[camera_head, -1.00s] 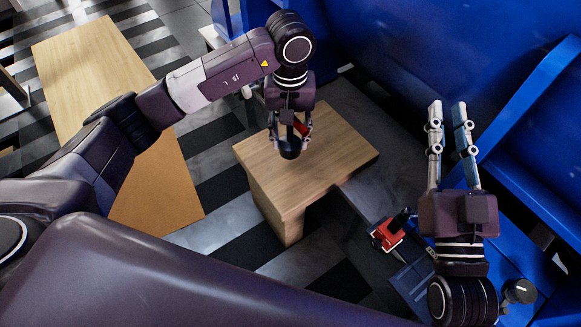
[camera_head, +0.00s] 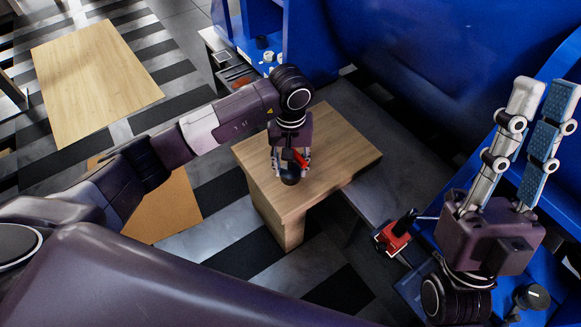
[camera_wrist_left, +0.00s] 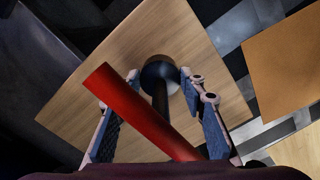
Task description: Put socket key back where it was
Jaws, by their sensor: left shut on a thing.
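The socket key has a red bar handle (camera_wrist_left: 145,115), a dark shaft (camera_wrist_left: 160,98) and a round black end (camera_wrist_left: 158,72). It also shows in the head view, with its round black end (camera_head: 290,177) below my left gripper (camera_head: 290,170). My left gripper is shut on the key; its fingers also show in the left wrist view (camera_wrist_left: 160,88). The key is over the wooden table top (camera_head: 335,150); I cannot tell whether its round end touches the wood. My right gripper (camera_head: 543,88) is open and empty at the right.
A red device with a black lever (camera_head: 393,238) stands below my right gripper. Blue panels (camera_head: 400,60) rise behind the table. A black round knob (camera_head: 533,296) is at the lower right. Another wooden table (camera_head: 90,80) is at the far left. Most of the near table top is bare.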

